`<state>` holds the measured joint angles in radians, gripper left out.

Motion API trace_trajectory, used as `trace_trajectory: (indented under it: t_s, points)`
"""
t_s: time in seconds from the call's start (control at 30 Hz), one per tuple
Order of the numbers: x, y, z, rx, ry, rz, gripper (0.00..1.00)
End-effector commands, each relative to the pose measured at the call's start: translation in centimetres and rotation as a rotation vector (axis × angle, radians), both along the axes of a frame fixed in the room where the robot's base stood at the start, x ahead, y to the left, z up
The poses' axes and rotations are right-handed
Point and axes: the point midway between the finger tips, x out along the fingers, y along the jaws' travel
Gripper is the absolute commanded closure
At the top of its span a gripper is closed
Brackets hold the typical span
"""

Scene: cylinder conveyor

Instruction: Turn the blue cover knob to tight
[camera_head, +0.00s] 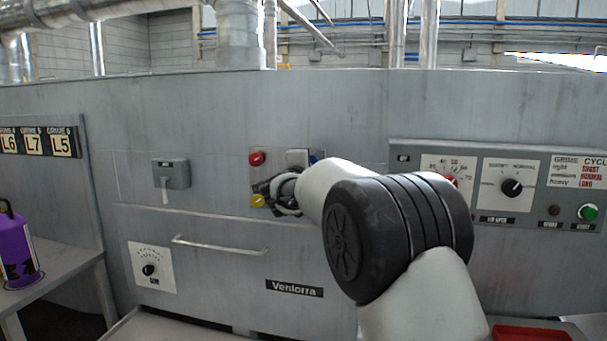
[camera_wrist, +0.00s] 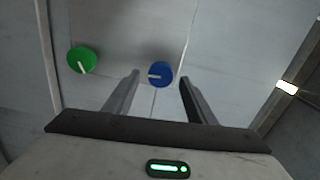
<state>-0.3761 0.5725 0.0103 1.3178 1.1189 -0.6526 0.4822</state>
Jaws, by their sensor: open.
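The blue cover knob (camera_wrist: 161,74) shows in the wrist view as a round blue disc with a white pointer line that points left. My gripper (camera_wrist: 160,79) is open, and the knob appears between its two fingertips. I cannot tell whether the fingers are deep enough to surround it, and no finger visibly touches it. In the head view only a small piece of the blue knob (camera_head: 315,158) shows beside my forearm. My gripper (camera_head: 270,188) is at the panel there, partly hidden by my own arm.
A green knob (camera_wrist: 82,61) sits left of the blue one in the wrist view. A red knob (camera_head: 257,158) and a yellow knob (camera_head: 258,201) are on the same panel. A handle bar (camera_head: 220,247) juts out below. A control panel (camera_head: 470,222) is at right.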

Motion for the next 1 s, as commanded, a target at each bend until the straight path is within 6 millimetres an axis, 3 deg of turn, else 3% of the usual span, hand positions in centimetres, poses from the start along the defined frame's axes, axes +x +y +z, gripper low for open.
trace_trajectory:
  t_s: [0.6,0.8,1.0]
  points:
    - [-13.5,2.7,0.0,-0.001,-0.001,0.003,0.49]
    - [-15.8,3.1,0.0,0.0,0.0,0.002,0.49]
    - [-16.3,3.2,-0.1,-0.001,0.0,0.0,0.49]
